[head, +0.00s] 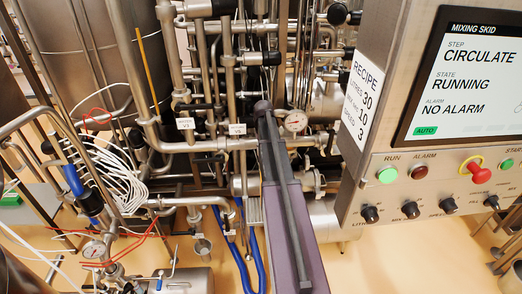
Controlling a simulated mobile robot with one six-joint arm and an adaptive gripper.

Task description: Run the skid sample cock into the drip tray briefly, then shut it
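I cannot tell for sure which fitting is the sample cock. A small steel fitting (201,246) hangs below the horizontal pipe at lower centre-left, and another steel fitting with a thin handle (168,272) sits lower left. No drip tray can be clearly made out. A long purple-grey beam (296,243) with a dark rail runs up from the bottom centre and hides part of the pipework behind it. It may be part of my own body. No gripper fingers show in this view.
A control panel (462,75) at right reads CIRCULATE, RUNNING, NO ALARM. A recipe plate (361,102) is on its side. Tagged pipes, a gauge (295,122), coiled white cables (118,178) and blue hoses (243,262) crowd the middle and left. Bare floor (390,262) shows at lower right.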

